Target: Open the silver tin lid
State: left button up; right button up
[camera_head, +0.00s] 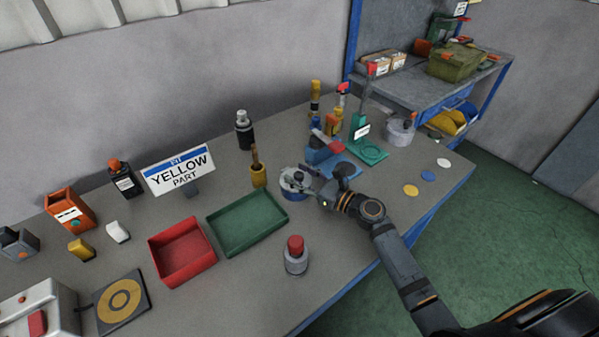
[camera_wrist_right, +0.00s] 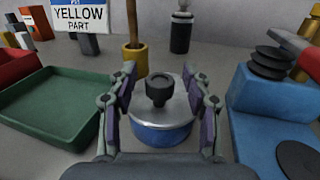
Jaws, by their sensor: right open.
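The tin has a silver lid (camera_wrist_right: 176,112) with a black knob (camera_wrist_right: 159,88) on top and a blue body (camera_wrist_right: 160,136) below. The lid sits on the body. In the head view the tin's blue body (camera_head: 294,195) shows on the table at the end of my right arm, partly covered by the gripper. My right gripper (camera_wrist_right: 168,88) is open, with one finger on each side of the knob and lid. I cannot tell whether the fingers touch the lid. The left gripper is not in view.
A green tray (camera_head: 247,222) and a red bin (camera_head: 181,252) lie left of the tin. A blue block fixture (camera_wrist_right: 262,92) with black discs stands close on the right. A yellow cup (camera_head: 259,176) stands behind. A red-topped jar (camera_head: 296,258) stands in front.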

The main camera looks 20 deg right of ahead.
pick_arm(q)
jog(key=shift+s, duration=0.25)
pick_arm(e)
jog(key=shift+w, duration=0.1)
jog(key=shift+c, duration=0.7)
grip_shut()
